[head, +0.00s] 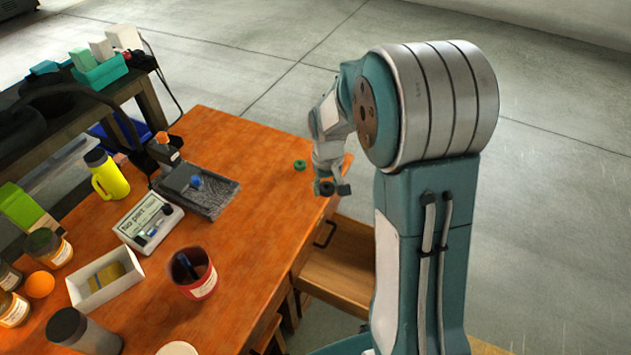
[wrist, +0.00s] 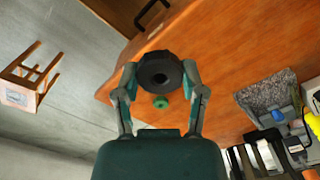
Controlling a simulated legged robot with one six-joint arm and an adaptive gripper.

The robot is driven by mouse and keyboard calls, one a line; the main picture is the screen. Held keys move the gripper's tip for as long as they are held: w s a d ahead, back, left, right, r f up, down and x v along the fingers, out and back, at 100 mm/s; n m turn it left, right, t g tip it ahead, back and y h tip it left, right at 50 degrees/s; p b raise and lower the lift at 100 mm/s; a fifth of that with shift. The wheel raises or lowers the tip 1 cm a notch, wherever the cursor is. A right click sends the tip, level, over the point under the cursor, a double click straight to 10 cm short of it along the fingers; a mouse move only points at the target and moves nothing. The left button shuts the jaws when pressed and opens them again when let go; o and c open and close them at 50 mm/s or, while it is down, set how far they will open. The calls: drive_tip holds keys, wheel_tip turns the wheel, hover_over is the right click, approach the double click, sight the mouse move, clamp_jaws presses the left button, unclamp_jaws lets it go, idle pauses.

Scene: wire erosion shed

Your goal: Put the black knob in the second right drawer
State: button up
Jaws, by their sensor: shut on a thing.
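The black knob (wrist: 160,62) is round with a dark hole in its middle, and it sits between the two fingers of my gripper (wrist: 160,78) in the wrist view. In the head view my gripper (head: 332,189) is shut on the black knob (head: 326,188), held above the table's right edge. Below and to the right of it, a wooden drawer (head: 350,268) appears pulled out from the table's side. Its inside is partly hidden by my arm. A black handle (head: 325,233) shows beside it; which drawer it belongs to is unclear.
A red cup (head: 193,273), white tray (head: 107,280), labelled device (head: 148,222) and yellow bottle (head: 107,175) stand further left. The table's middle is clear.

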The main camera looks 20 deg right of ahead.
drive_tip(key=shift+s+d+r, duration=0.1)
drive_tip(key=shift+s+d, duration=0.05)
drive_tip(key=shift+s, duration=0.1)
drive_tip(key=shift+s+d+f, duration=0.1)
drive_tip(key=shift+s+f, duration=0.05)
drive_tip(key=shift+f, duration=0.15)
drive_tip(key=s+d+f, duration=0.2)
drive_tip(key=s+f, duration=0.2)
drive_tip(key=f, duration=0.6)
drive_tip(key=s+d+f, duration=0.2)
drive_tip(key=s+f, duration=0.2)
drive_tip(key=f, duration=0.6)
drive_tip(key=s+f, duration=1.1)
drive_tip(key=s, duration=0.3)
hover_over(359, 289)
drive_tip(key=shift+m, duration=0.4)
drive_tip(key=f, duration=0.9)
drive_tip(key=shift+s+a+f, duration=0.15)
drive_tip(key=shift+s+f, duration=0.2)
drive_tip(key=shift+w+f, duration=0.15)
drive_tip(key=shift+f, duration=0.8)
drive_tip(key=shift+w+f, duration=0.15)
drive_tip(key=shift+f, duration=0.75)
